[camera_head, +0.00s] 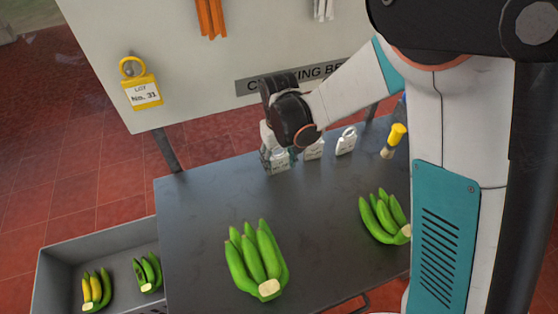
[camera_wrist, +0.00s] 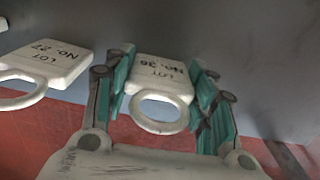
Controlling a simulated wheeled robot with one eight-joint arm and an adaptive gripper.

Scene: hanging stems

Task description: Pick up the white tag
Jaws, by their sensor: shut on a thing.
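My gripper (camera_head: 270,148) is at the back edge of the dark table, its fingers pointing down. In the wrist view its teal finger pads sit on both sides of a white tag (camera_wrist: 160,72) marked LOT No. 36, shut on it. The tag's ring faces my wrist. In the head view this tag (camera_head: 278,165) shows partly below my fingers; I cannot tell whether it still touches the table. A second white tag (camera_head: 314,150), and a third (camera_head: 346,141), stand to the right. The wrist view shows a neighbouring white tag marked LOT No. 27 (camera_wrist: 45,62).
A yellow-ringed tag marked No. 31 (camera_head: 142,92) hangs on the pale board (camera_head: 215,65) behind. A yellow-handled brush (camera_head: 393,141) lies right of the tags. Green banana bunches (camera_head: 254,262) (camera_head: 386,216) lie on the table. A grey crate (camera_head: 95,242) holds more bananas.

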